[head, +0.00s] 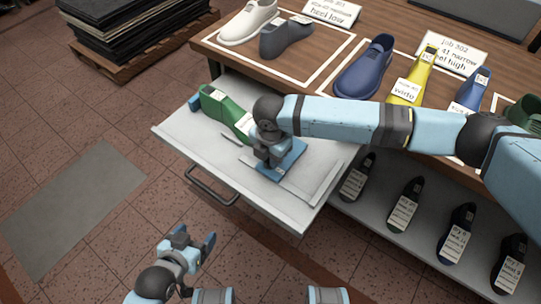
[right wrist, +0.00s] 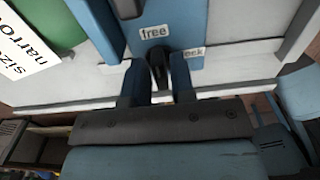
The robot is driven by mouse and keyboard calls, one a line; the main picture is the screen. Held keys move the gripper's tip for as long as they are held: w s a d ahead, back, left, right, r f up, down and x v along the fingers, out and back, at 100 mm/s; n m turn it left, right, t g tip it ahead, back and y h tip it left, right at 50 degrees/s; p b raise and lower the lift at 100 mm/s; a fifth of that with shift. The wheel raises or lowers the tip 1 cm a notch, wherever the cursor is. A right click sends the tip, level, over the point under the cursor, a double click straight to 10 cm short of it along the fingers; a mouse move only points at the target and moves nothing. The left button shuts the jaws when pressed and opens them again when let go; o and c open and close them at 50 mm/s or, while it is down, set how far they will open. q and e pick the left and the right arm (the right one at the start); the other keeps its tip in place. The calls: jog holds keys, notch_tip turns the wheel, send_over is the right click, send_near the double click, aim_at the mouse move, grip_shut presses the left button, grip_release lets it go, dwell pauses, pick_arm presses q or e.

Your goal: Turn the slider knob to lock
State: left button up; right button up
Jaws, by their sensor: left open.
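A blue slider block (head: 286,162) sits on the grey pull-out tray (head: 185,137), beside a green shoe last (head: 222,108). In the right wrist view the slider block (right wrist: 165,12) carries a "free" label (right wrist: 155,31) and a partly covered "lock" label (right wrist: 193,53). The dark slider knob (right wrist: 157,70) stands between the two blue fingers of my right gripper (right wrist: 157,85). I cannot tell whether both fingers touch it. In the head view my right gripper (head: 268,160) is over the block and hides the knob. My left gripper (head: 193,240) is open and empty, over the floor in front of the tray.
The tray has a dark front handle (head: 212,190). The wooden table (head: 340,45) behind holds several shoe lasts and label cards. Several dark lasts with tags stand on the lower shelf (head: 385,222) at right. A pallet with dark sheets (head: 135,30) is at back left.

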jog(key=shift+f, duration=0.1)
grip_shut()
